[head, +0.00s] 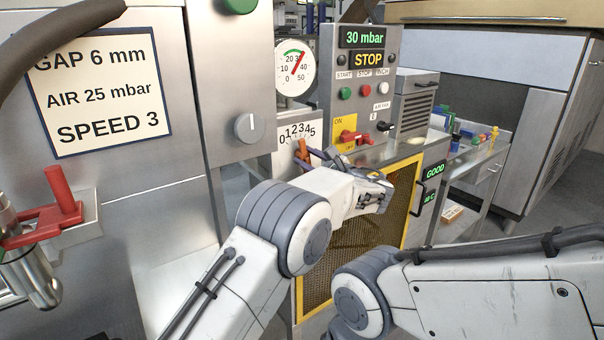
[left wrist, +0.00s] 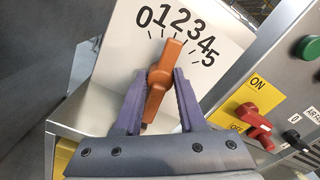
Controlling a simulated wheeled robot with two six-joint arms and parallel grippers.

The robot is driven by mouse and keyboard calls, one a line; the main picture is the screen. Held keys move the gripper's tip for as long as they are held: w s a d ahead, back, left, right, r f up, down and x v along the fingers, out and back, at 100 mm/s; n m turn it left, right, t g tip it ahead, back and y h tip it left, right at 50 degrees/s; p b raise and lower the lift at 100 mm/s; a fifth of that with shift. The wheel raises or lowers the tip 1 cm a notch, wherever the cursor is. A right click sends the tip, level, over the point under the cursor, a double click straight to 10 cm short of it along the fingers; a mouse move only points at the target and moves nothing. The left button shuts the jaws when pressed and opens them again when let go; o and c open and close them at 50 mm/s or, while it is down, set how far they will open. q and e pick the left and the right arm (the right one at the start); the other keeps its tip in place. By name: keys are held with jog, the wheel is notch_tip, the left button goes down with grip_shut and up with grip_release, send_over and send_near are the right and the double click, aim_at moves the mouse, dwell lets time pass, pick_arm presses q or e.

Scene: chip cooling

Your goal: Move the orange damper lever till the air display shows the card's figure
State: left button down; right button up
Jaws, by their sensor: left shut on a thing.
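The orange damper lever (left wrist: 158,86) stands over a white plate with a 0 to 5 scale (left wrist: 180,30). Its upper tip points roughly at the 2. My left gripper (left wrist: 161,82) is shut on the lever, one purple finger on each side of it. In the head view the lever (head: 303,149) is partly hidden by my left gripper (head: 312,156). The air display (head: 362,37) reads 30 mbar. The card (head: 100,92) reads AIR 25 mbar, with GAP 6 mm and SPEED 3. My right arm shows at the lower right, but its gripper is out of view.
A round gauge (head: 294,67) is left of the STOP display (head: 368,59). A red ON/OFF switch (head: 355,137) sits close right of the lever, also in the left wrist view (left wrist: 255,124). A grey knob (head: 249,127) is to the left. A yellow-framed mesh guard (head: 411,205) is below.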

pick_arm(q)
jog(key=shift+d+f+n+b, duration=0.15)
jog(key=shift+f+n+b, duration=0.25)
jog(key=shift+n+b, duration=0.45)
pick_arm(e)
jog(key=shift+f, duration=1.5)
pick_arm(q)
jog(key=c, duration=0.5)
grip_release()
jog(key=shift+r, duration=0.25)
jog(key=shift+s, duration=0.15)
